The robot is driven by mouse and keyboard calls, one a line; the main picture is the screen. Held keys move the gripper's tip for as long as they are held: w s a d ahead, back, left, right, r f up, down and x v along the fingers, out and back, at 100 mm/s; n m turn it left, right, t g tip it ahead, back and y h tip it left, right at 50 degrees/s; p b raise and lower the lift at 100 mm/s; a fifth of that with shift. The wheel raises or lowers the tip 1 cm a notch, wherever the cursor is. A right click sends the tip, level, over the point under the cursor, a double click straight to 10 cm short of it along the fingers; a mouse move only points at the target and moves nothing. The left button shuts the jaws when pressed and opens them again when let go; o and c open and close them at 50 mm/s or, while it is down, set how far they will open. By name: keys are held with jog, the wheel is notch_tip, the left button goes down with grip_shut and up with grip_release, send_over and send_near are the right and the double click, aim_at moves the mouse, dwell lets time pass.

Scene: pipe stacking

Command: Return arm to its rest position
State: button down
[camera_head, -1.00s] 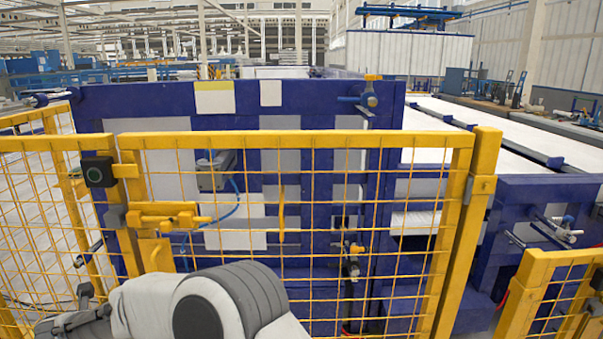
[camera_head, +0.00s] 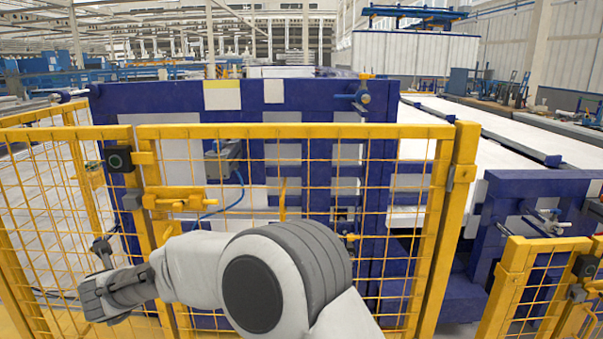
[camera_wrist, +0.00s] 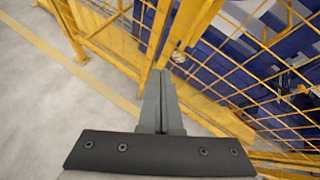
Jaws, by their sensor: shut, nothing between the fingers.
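My gripper (camera_wrist: 159,78) shows in the wrist view with its two grey fingers together and nothing between them. The fingers point towards the base of the yellow fence and the floor. In the head view my arm (camera_head: 215,270) enters from the bottom and bends left, with its dark end (camera_head: 105,296) at the lower left. That end appears in front of the yellow mesh fence (camera_head: 300,131); I cannot tell how far it is from the mesh. The fingertips are not clear in the head view. No pipe is visible.
Behind the fence stands a large blue machine frame (camera_head: 225,103) with grey panels. A yellow latch (camera_head: 178,199) and a black box (camera_head: 118,158) sit on the fence. Another yellow fence piece (camera_head: 515,262) stands at the lower right. Grey floor (camera_wrist: 45,105) is clear at the wrist view's left.

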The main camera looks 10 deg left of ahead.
jog(key=w+d+r+n+y, duration=0.2)
jog(key=w+d+r+n, duration=0.1)
jog(key=d+r+n, duration=0.4)
jog(key=w+d+r+n+y, duration=0.1)
jog(key=w+d+r+n, duration=0.1)
jog(key=d+r+n, duration=0.5)
jog(key=s+d+r+n+h, duration=0.1)
jog(key=s+d+n, duration=0.2)
jog(key=d, duration=0.6)
jog(key=s+d+r+n+g+h, duration=0.1)
jog(key=s+d+n+h, duration=0.15)
jog(key=d, duration=0.65)
jog(key=s+d+r+n+h, duration=0.1)
jog(key=s+d+n, duration=0.25)
jog(key=d, duration=0.65)
jog(key=s+d+f+n+g+h+p, duration=0.1)
jog(key=s+d+f+n+h, duration=0.15)
jog(key=s+d, duration=0.55)
jog(key=s+d+f+n+g+h, duration=0.2)
jog(key=s+d+f, duration=0.1)
jog(key=s+d, duration=0.55)
notch_tip(320, 180, up, 12)
jog(key=w+d+p, duration=0.1)
jog(key=w+p, duration=0.1)
jog(key=p, duration=0.9)
jog(key=shift+w+d+f+p, duration=0.15)
jog(key=shift+f+p, duration=0.1)
jog(key=shift+p, duration=0.1)
